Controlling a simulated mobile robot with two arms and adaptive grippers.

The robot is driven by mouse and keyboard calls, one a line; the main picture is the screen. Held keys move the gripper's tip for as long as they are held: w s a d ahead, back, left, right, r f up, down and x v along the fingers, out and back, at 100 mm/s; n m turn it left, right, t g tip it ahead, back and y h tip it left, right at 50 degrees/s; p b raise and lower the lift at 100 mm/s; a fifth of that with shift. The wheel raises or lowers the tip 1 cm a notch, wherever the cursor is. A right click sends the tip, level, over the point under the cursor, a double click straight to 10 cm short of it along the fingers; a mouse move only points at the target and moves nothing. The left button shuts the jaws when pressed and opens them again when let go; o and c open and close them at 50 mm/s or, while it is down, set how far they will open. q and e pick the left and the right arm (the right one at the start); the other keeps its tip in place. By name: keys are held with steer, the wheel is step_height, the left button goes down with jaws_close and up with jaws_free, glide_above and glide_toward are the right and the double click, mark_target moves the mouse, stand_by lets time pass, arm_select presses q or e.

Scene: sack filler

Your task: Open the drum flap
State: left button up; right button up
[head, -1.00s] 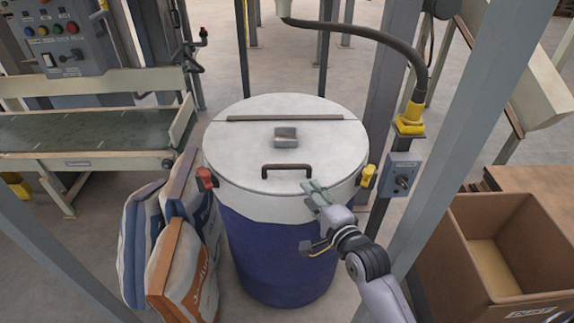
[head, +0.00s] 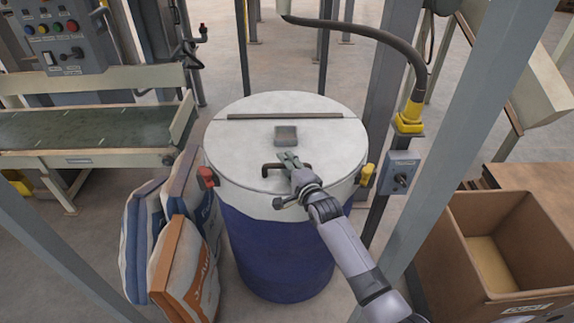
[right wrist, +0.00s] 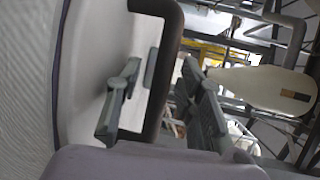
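A blue and white drum (head: 270,250) stands in the middle of the head view, with its pale flap (head: 235,150) lying flat and closed on top. A dark bar handle (head: 266,170) is on the front part of the flap, also seen in the right wrist view (right wrist: 168,50). My right gripper (head: 289,158) is at the handle, hiding its right part. In the right wrist view its two fingers (right wrist: 158,90) are apart, one on each side of the handle bar, with gaps visible. My left gripper is out of view.
A red latch (head: 206,177) and a yellow latch (head: 366,174) sit on the drum's rim. Full sacks (head: 186,265) lean at its left. Grey posts (head: 470,130) frame the drum, and an open carton (head: 510,220) stands at the right.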

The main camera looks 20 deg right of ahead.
jaws_close()
stand_by(0.5)
stand_by(0.4)
